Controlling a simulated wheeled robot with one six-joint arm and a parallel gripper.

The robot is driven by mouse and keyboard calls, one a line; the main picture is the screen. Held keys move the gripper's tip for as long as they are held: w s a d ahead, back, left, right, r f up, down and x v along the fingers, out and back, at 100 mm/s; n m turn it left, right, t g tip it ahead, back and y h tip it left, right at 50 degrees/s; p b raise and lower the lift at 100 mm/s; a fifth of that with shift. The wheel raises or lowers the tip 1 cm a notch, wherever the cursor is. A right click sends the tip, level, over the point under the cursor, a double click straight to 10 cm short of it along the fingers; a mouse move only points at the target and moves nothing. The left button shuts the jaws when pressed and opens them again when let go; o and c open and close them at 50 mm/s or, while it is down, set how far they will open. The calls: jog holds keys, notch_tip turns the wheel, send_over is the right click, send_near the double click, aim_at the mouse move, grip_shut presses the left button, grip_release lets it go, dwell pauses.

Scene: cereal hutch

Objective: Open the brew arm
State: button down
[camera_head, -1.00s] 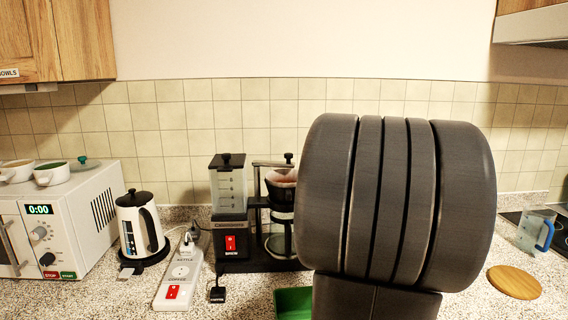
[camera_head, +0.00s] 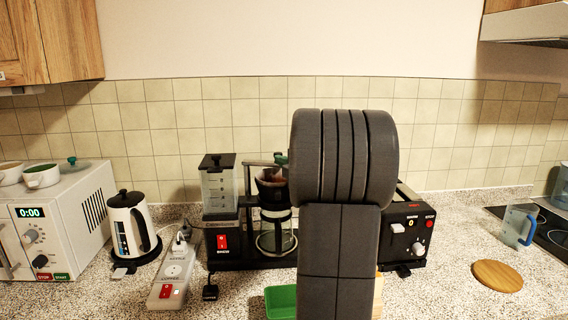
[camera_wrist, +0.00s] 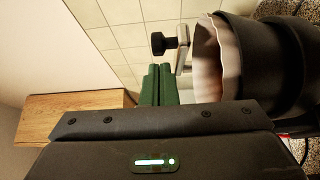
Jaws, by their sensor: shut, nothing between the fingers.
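The coffee maker (camera_head: 222,226) stands on the counter against the tiled wall, with a clear tank, a red switch and a glass carafe (camera_head: 275,236). Its brew arm (camera_head: 260,164) is a thin bar over the filter basket (camera_head: 272,188). In the wrist view the brew arm's metal end (camera_wrist: 182,49) and black knob (camera_wrist: 160,43) are close beyond my fingers, with the paper-lined basket (camera_wrist: 207,62) to the right. My gripper (camera_wrist: 155,85) has green fingers, shut and empty, apart from the knob in that picture. In the head view only a green tip shows beside the basket top (camera_head: 281,158).
A black toaster (camera_head: 408,232) stands right of the coffee maker, partly behind my arm. A kettle (camera_head: 128,222), power strip (camera_head: 174,276) and microwave (camera_head: 60,225) are to the left. A green container (camera_head: 280,301) sits in front. A wooden board (camera_head: 498,275) lies right.

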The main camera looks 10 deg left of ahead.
jog(key=shift+w, duration=0.4)
jog(key=shift+w, duration=0.1)
jog(key=w+n+g+y+p, duration=0.2)
jog(key=w+g, duration=0.1)
jog(key=w+n+g+y+p, duration=0.1)
jog(key=n+g, duration=0.1)
jog(key=shift+w+d, duration=0.3)
jog(key=shift+d, duration=0.05)
jog(key=shift+w+a+f, duration=0.1)
jog(key=shift+w+f, duration=0.05)
jog(key=shift+w, duration=0.3)
jog(key=shift+w+a, duration=0.25)
jog(key=shift+w, duration=0.5)
jog(key=shift+w+a, duration=0.2)
jog(key=shift+w, duration=0.5)
